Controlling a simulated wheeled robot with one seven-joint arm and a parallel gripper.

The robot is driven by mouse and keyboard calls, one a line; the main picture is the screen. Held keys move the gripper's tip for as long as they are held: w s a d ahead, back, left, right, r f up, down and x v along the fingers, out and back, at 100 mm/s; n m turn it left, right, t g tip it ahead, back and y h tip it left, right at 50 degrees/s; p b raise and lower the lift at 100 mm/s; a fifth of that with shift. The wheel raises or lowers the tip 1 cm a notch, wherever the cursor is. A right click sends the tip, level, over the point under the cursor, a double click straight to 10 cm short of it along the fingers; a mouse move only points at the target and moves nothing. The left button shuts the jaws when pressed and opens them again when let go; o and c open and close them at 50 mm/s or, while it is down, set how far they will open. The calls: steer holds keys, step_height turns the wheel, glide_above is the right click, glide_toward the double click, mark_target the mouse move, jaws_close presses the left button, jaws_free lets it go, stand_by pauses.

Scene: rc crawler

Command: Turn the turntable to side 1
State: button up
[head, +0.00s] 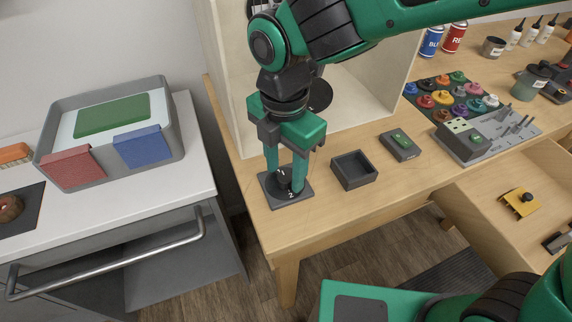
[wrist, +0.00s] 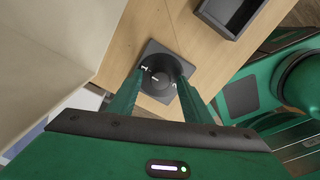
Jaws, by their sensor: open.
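The turntable is a dark round knob on a square grey base plate (head: 306,196), near the left front corner of the wooden bench. White marks "1" and "2" show on it; in the head view "1" is at the back and "2" towards the front. In the wrist view the turntable (wrist: 157,75) lies between the fingertips, with a white line on its top and a mark at its left and right. My gripper (head: 285,188) points down over it, fingers open on either side of the knob. I cannot tell whether the fingers touch it.
An empty dark square tray (head: 354,183) stands just right of the turntable. A grey box with a green button (head: 400,140) is beyond it. A pale open-fronted booth (head: 350,110) stands behind. The bench edge is close in front and left. An open drawer (head: 520,200) is at right.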

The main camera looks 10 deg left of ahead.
mark_target(285, 175)
step_height(285, 175, up, 10)
steer(key=shift+r, duration=0.15)
stand_by(0.3)
steer(key=shift+w, duration=0.1)
